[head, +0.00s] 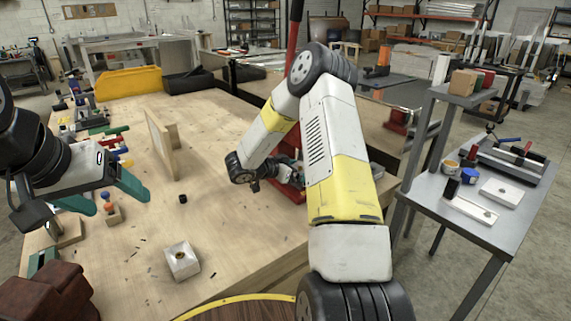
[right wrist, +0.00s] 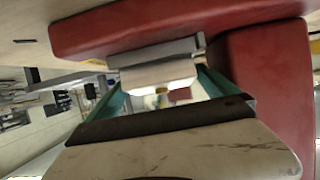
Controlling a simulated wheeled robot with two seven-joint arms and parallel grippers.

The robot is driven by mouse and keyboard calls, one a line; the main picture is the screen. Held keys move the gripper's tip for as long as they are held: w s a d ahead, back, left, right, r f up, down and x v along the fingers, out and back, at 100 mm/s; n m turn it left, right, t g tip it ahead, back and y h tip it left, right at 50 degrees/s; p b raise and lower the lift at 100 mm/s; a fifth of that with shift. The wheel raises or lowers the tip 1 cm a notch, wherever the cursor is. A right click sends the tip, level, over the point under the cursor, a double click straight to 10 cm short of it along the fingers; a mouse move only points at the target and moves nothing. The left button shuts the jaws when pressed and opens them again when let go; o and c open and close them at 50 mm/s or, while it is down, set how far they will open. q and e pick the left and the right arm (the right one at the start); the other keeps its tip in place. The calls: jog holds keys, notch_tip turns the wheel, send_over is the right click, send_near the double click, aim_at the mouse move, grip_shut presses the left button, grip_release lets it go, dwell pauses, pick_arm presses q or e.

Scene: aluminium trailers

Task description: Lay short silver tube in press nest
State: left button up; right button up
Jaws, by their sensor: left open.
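In the right wrist view, the short silver tube (right wrist: 155,68) lies between the two teal fingertips of my right gripper (right wrist: 162,80), which look closed on its sides. Red press body (right wrist: 180,25) is close beyond the tube and to its right. I cannot tell whether the tube touches the nest. In the head view my right gripper (head: 283,165) is beside the red press (head: 292,191), at the table's right edge, partly hidden by my arm. My left gripper (head: 115,190) is open and empty above the left of the table.
A pale block with a hole (head: 182,261) and a small black cylinder (head: 183,198) are on the wooden table (head: 215,215). An upright wooden board (head: 162,143) stands further back. Tools and clamps line the left edge. A grey side table (head: 465,215) stands right. The table's middle is mostly clear.

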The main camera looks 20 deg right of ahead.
jog(key=v, duration=1.1)
jog(key=w+a+r+n+t+y, duration=0.2)
jog(key=w+a+r+t+y, duration=0.15)
jog(key=r, duration=0.35)
jog(key=w+a+r+n+t+y, duration=0.1)
jog(key=w+a+r+t+y, duration=0.1)
jog(key=w+r+t+y, duration=0.3)
jog(key=s+a+r+n+y, duration=0.2)
jog(key=a+r, duration=0.1)
jog(key=r, duration=0.2)
jog(key=s+a+r+n+y, duration=0.2)
jog(key=s+a+r+n, duration=0.1)
jog(key=r, duration=0.2)
jog(key=s+a+r+n+g+y, duration=0.1)
jog(key=s+n+y, duration=0.15)
jog(key=s, duration=0.55)
jog(key=s+a+n+g+y, duration=0.1)
jog(key=s+n+g+y, duration=0.15)
jog(key=s, duration=0.45)
jog(key=s+d+f+n+g+h, duration=0.1)
jog(key=s+d+f, duration=0.1)
jog(key=s, duration=0.6)
jog(key=s+d+f+g+h, duration=0.1)
jog(key=s+d+f+g, duration=0.1)
jog(key=s, duration=0.6)
jog(key=d+f, duration=0.1)
jog(key=d, duration=0.1)
jog(key=shift+s+d+f+n+h, duration=0.2)
jog(key=shift+d+n+h, duration=0.05)
jog(key=shift+n+h, duration=0.15)
